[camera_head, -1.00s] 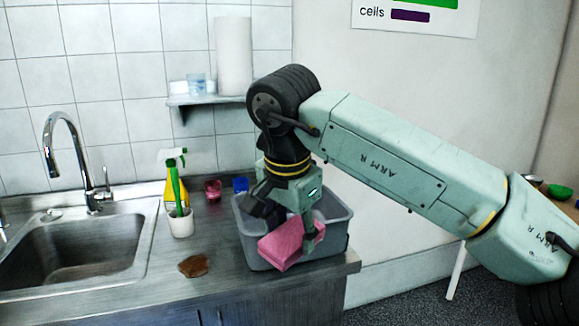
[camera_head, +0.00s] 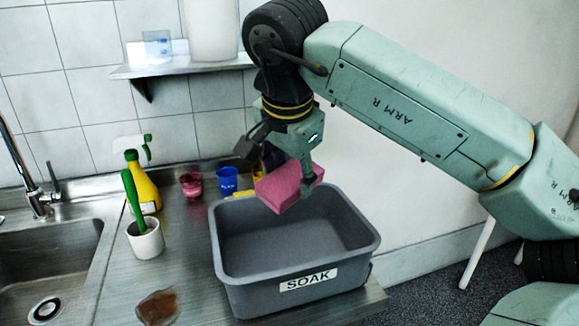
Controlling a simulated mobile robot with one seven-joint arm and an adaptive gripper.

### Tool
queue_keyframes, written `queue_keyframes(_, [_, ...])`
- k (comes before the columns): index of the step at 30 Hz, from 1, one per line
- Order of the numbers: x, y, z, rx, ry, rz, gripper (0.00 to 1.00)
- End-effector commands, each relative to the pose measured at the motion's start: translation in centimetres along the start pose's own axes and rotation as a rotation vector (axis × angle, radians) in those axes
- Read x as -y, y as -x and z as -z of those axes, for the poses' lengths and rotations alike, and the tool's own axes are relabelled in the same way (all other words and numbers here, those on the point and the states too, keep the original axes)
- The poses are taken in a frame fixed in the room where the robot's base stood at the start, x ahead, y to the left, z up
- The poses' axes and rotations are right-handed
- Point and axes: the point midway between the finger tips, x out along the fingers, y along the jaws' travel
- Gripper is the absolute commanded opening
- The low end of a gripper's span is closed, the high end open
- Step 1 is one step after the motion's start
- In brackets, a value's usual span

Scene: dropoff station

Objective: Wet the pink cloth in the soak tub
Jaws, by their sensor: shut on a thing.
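The pink cloth (camera_head: 284,188) is a folded block held by my gripper (camera_head: 281,172). My gripper is shut on it, with one finger showing at the cloth's right side. The grey soak tub (camera_head: 290,283) stands on the steel counter with a label reading SOAK on its front. The cloth is above the tub's back rim, in the air. The tub's visible inside looks grey and empty; I cannot tell if it holds water.
A sink (camera_head: 45,262) is at the left. A yellow spray bottle (camera_head: 146,190), a white cup (camera_head: 146,240) with a green-handled brush, a pink cup (camera_head: 191,185) and a blue cup (camera_head: 227,180) stand left of the tub. A brown spill (camera_head: 157,307) lies in front.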

Motion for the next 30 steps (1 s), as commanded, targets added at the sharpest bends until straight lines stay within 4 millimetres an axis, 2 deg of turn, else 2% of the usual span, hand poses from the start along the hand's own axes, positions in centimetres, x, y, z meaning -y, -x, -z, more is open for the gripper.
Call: queue_keyframes(30, [-2.5,-8.9,-2.8,0.0,0.0,0.0,0.27])
